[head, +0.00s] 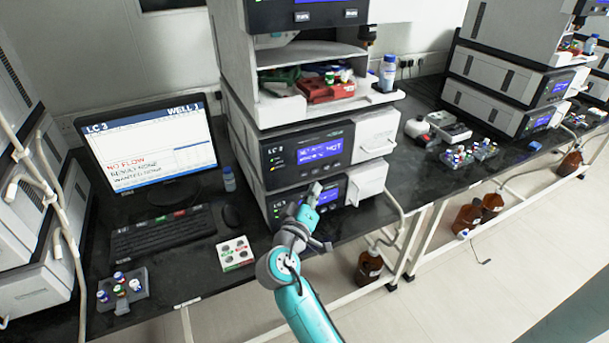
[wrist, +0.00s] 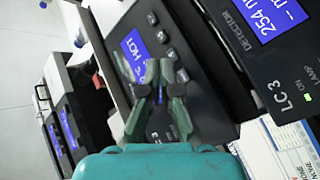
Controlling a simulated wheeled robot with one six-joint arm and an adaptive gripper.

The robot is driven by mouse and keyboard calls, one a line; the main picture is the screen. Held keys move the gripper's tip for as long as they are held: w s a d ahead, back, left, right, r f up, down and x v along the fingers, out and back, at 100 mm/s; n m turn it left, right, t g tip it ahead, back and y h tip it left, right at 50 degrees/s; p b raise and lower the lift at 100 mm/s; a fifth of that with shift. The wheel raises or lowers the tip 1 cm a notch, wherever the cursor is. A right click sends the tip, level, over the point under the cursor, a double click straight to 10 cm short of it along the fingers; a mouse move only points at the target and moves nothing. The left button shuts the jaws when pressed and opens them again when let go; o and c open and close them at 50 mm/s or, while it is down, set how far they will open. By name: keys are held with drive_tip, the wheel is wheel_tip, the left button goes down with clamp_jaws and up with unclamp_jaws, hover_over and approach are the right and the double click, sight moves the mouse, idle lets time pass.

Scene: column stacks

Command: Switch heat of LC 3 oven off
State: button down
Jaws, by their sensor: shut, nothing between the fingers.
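The oven panel (wrist: 205,95) in the wrist view is dark, with a lit blue display (wrist: 136,45) whose readable part says "°C HOT". A row of small buttons (wrist: 171,55) runs beside the display. My gripper (wrist: 160,75) is shut and empty in front of this panel, its fingers hiding part of it. I cannot tell whether the fingertips touch a button. In the head view my gripper (head: 314,190) overlaps the lower dark module (head: 280,208) of the middle stack, below another dark module (head: 275,155) with a blue display.
The detector (wrist: 285,75), labelled LC3, adjoins the oven, its green lamp light lit. A monitor (head: 150,150) reads LC 3 and NO FLOW, with a keyboard (head: 160,235) below. A vial tray (head: 235,253) and vial rack (head: 122,290) sit at the front. Brown bottles (head: 368,268) stand below.

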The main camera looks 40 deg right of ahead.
drive_tip(key=shift+s+a, duration=0.15)
drive_tip(key=shift+s, duration=0.4)
drive_tip(key=shift+s+a, duration=0.15)
drive_tip(key=shift+s, duration=0.35)
drive_tip(key=s+a+f+n+t+y, duration=0.2)
drive_tip(key=s+a+f+y, duration=0.15)
drive_tip(key=f, duration=0.25)
drive_tip(key=s+a+f+n+t+y, duration=0.2)
drive_tip(key=s+a+f+n+y, duration=0.15)
drive_tip(key=f, duration=0.35)
drive_tip(key=s+a+f+t+y, duration=0.1)
drive_tip(key=s+a+f+y, duration=0.2)
drive_tip(key=s+a, duration=0.3)
drive_tip(key=s+a+f+y, duration=0.3)
drive_tip(key=s+a, duration=0.1)
drive_tip(key=s, duration=0.3)
drive_tip(key=s+a+r+m+y, duration=0.1)
drive_tip(key=s+r, duration=0.3)
drive_tip(key=s, duration=0.5)
drive_tip(key=s+a+r+m+t+y, duration=0.1)
drive_tip(key=s+a+r, duration=0.3)
drive_tip(key=s, duration=0.5)
drive_tip(key=shift+a+m+y, duration=0.25)
drive_tip(key=shift+m+y, duration=0.2)
drive_tip(key=shift+y, duration=0.35)
